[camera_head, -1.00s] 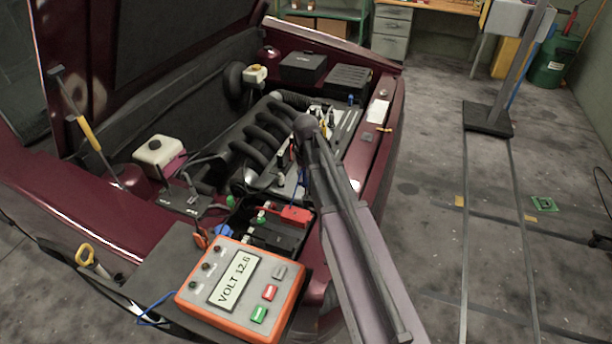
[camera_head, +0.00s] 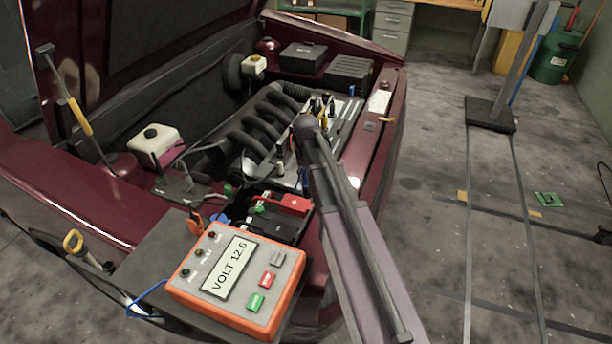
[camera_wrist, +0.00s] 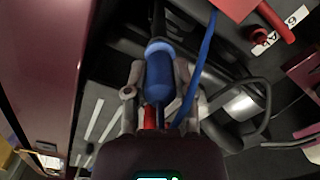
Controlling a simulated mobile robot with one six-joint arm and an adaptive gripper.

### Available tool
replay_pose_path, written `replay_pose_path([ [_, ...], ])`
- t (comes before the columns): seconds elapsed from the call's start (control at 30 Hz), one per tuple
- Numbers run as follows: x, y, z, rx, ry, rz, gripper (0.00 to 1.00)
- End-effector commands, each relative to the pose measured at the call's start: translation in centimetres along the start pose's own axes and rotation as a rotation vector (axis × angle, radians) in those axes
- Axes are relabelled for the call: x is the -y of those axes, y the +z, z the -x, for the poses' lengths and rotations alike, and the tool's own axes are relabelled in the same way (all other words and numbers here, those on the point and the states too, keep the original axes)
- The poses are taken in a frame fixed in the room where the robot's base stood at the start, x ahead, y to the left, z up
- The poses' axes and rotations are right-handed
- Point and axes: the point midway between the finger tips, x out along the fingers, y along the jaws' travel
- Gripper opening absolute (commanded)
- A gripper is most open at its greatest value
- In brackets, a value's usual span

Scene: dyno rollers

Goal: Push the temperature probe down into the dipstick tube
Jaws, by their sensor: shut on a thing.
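My gripper (camera_wrist: 159,72) is shut on this blue grip, with one grey finger on either side. A dark round part (camera_wrist: 158,20) lies in line beyond the collar; I cannot tell whether it is the dipstick tube or how far the probe is in it. A blue cable (camera_wrist: 203,70) runs beside the right finger.
An orange voltmeter (camera_head: 238,278) reading 12.6 stands at the front of the car. A battery with a red terminal cover (camera_head: 292,204) sits behind it. A white reservoir (camera_head: 155,144) is to the left. The maroon right fender (camera_head: 384,150) lies close beside my arm.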

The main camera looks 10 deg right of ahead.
Motion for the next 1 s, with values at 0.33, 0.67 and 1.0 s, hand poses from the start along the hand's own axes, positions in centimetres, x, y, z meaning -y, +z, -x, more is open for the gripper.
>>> replay_pose_path([
  [0.33, -0.02, 0.0, -0.61, 0.0, 0.0, 0.0, 0.0],
  [0.67, -0.03, 0.0, -0.59, 0.0, 0.0, 0.0, 0.63],
  [1.0, -0.04, 0.0, -0.59, 0.0, 0.0, 0.0, 0.73],
])
